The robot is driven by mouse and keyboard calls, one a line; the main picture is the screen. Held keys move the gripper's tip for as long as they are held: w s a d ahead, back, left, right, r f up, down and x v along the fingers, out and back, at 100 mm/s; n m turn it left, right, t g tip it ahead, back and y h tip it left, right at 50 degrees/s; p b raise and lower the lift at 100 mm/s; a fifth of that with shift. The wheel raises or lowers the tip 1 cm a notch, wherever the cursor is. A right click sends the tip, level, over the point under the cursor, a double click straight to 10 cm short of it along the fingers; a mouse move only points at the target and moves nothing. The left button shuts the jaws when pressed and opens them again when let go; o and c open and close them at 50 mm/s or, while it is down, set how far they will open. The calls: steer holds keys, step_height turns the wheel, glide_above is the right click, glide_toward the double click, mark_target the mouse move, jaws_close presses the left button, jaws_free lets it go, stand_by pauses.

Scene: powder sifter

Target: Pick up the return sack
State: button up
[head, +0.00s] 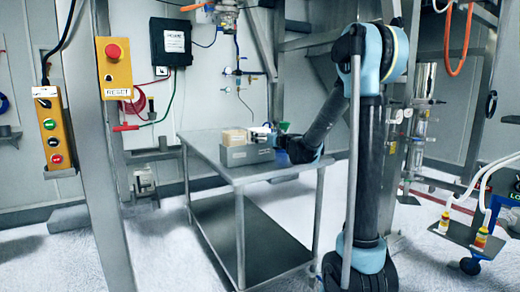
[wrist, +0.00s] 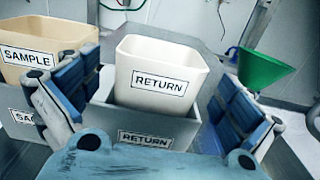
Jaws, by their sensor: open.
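The return sack (wrist: 160,90) is a cream open-topped container with a black-framed RETURN label. It stands upright in a grey holder (wrist: 195,132) whose front also reads RETURN. My gripper (wrist: 160,72) is open, with one blue padded finger on each side of the sack. I cannot tell whether either finger touches it. In the head view, my gripper (head: 270,136) is at the right end of the grey holder (head: 246,156) on the table. The return sack is mostly hidden there.
A tan SAMPLE sack (wrist: 45,38) stands left of the return sack in the wrist view. A green funnel (wrist: 262,70) is at the right. The steel table (head: 205,150) has bare top to the left of the holder. A steel post (head: 95,150) stands left of it.

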steer(key=shift+x, duration=2.6)
steer(key=shift+d, duration=0.15)
steer(key=c, duration=1.4)
